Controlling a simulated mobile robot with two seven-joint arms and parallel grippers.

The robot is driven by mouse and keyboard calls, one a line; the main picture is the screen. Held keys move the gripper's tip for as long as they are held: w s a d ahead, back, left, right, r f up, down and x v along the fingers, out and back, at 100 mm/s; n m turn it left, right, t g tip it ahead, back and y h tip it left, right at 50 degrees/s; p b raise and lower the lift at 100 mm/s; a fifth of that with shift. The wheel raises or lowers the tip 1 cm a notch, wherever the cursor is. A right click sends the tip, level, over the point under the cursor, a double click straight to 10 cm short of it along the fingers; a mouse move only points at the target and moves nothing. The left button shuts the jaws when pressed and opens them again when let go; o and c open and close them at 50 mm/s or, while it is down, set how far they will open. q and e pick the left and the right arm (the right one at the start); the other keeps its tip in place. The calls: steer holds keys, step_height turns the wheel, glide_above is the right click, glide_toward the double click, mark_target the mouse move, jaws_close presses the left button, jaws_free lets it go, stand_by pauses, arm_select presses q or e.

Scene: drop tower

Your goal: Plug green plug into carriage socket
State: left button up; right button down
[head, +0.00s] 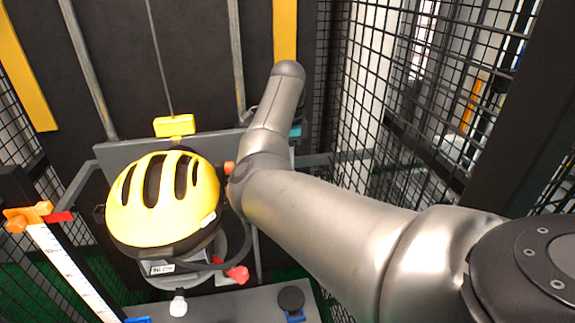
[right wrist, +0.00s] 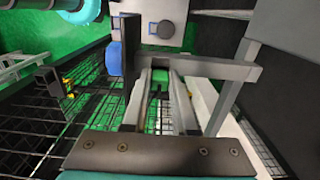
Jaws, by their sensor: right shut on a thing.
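My right gripper (right wrist: 160,80) is shut on a small green piece, which I take to be the green plug (right wrist: 158,86); the fingers hide most of it. In the head view my right arm covers this gripper and the plug. The carriage carries a yellow helmet (head: 165,198) with black vents, on a grey round support with a "36 cm" label. I cannot make out the carriage socket in either view. My left gripper is not in view.
A yellow block (head: 174,125) hangs on the cable behind the helmet. A red knob (head: 237,274) sits below it. A white scale (head: 72,272) with an orange clamp (head: 28,216) stands at left. A black disc (head: 291,298) lies on the base. Black mesh (head: 360,120) encloses the right side.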

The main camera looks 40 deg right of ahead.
steer(key=shift+f+p, duration=0.15)
steer(key=shift+p, duration=0.3)
steer(key=c, duration=0.6)
jaws_free()
step_height(320, 180, up, 7)
steer(key=shift+f+b, duration=0.1)
steer(key=shift+b, duration=0.6)
step_height(320, 180, up, 8)
steer(key=shift+r+p, duration=0.2)
steer(key=shift+p, duration=0.35)
